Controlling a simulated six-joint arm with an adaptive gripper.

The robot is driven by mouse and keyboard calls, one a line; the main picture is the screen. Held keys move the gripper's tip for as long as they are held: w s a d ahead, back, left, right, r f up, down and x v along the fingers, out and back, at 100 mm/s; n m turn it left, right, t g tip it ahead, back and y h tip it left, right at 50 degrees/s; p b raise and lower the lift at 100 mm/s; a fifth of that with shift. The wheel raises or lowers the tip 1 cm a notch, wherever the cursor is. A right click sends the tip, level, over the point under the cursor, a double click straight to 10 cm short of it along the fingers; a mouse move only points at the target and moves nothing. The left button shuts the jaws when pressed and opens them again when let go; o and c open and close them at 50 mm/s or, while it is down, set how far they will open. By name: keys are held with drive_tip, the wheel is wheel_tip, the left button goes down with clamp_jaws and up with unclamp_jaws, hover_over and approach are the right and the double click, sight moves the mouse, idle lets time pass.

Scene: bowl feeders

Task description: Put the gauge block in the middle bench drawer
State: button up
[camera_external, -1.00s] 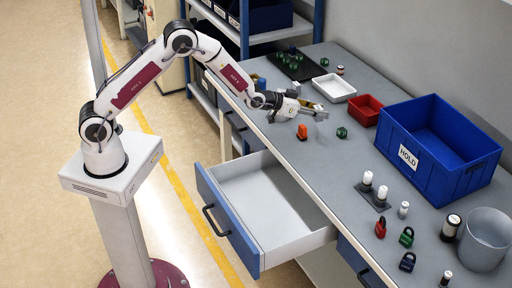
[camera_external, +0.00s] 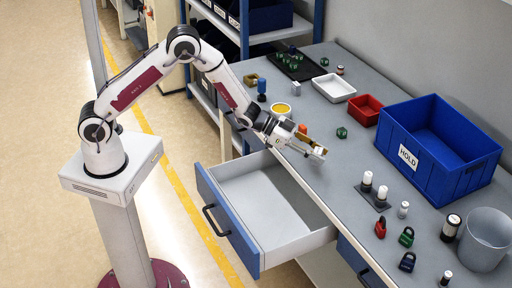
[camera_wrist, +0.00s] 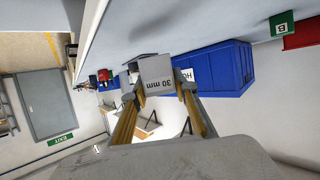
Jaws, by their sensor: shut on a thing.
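The gauge block, a grey block marked "30 mm", shows in the wrist view (camera_wrist: 157,72) between my fingertips. My gripper (camera_wrist: 158,92) is shut on it. In the external view my gripper (camera_external: 314,150) is over the bench's front edge area, up and right of the open drawer's cavity. The block is small there and partly hidden by the fingers. A blue-fronted bench drawer (camera_external: 228,222) is pulled out, and its light grey inside looks empty. Another blue drawer front (camera_external: 358,262) shows to its right, shut and cut off by the frame.
On the bench (camera_external: 335,200) an orange item (camera_external: 302,129) is just behind my gripper and a green cube (camera_external: 341,132) is to its right. A blue HOLD bin (camera_external: 435,150), red tray (camera_external: 365,110) and white tray (camera_external: 334,87) stand further back. Padlocks are at the right.

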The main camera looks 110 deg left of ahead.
drive_tip(key=s+d+f+m+g+h, duration=0.1)
drive_tip(key=s+d+m+h, duration=0.2)
drive_tip(key=d, duration=0.9)
drive_tip(key=shift+s+d+f+m+h, duration=0.2)
drive_tip(key=shift+m+h, duration=0.5)
drive_tip(key=shift+h, duration=0.4)
drive_tip(key=shift+f, duration=0.1)
hover_over(295, 225)
wheel_tip(295, 225, down, 14)
drive_tip(key=shift+r, duration=0.1)
drive_tip(key=shift+f, duration=1.95)
drive_tip(key=shift+f, duration=0.2)
drive_tip(key=o, duration=1.2)
